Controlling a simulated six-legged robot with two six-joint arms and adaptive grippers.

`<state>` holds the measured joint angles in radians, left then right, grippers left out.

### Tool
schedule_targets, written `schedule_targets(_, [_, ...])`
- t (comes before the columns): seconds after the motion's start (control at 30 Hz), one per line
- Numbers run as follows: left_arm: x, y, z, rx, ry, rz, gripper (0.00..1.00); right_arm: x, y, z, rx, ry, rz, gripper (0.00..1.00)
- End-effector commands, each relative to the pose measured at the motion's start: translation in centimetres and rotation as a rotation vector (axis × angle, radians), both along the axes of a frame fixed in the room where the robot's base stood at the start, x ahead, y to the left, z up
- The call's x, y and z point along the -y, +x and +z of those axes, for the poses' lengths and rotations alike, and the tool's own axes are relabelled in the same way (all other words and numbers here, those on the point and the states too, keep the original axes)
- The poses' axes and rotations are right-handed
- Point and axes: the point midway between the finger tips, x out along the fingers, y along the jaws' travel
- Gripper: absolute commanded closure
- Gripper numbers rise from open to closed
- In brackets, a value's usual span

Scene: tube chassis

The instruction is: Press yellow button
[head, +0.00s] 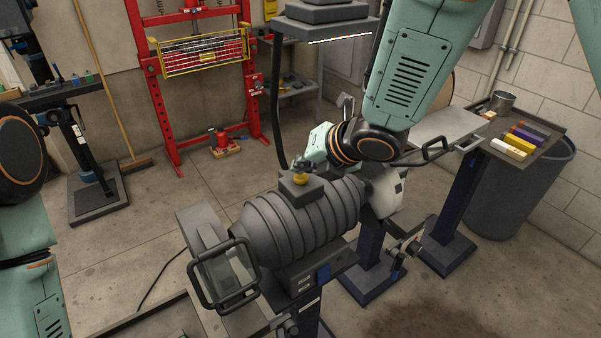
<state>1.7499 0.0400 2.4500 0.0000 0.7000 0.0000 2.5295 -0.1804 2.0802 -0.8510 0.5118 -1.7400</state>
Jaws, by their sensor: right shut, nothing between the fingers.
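The yellow button (300,178) sits on a dark box (303,191) on top of a grey ribbed cylinder (300,220) in the middle of the head view. My right gripper (300,165) is shut and empty, with its dark fingertips pointing down right over the button. The fingertips cover the button's top, and I cannot tell whether they touch it. My left arm shows at the left edge, but its gripper is not in view.
A framed window box (222,277) juts from the cylinder's near end. A bench (545,135) with coloured blocks stands right, beside a grey bin (525,190). A red press frame (150,85) stands behind. Open floor lies to the left.

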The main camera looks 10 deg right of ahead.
Motion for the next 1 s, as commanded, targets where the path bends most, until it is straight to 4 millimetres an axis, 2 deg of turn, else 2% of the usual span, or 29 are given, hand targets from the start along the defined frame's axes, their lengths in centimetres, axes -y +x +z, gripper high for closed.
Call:
schedule_targets(0.37, [0.0, 0.0, 0.3, 0.000, 0.000, 0.000, 0.60, 0.1, 0.0, 0.4, 0.001, 0.001, -0.001, 1.00])
schedule_targets(1.0, [0.0, 0.0, 4.7, 0.000, 0.000, 0.000, 0.60, 0.1, 0.0, 5.7, 0.001, 0.001, -0.001, 1.00])
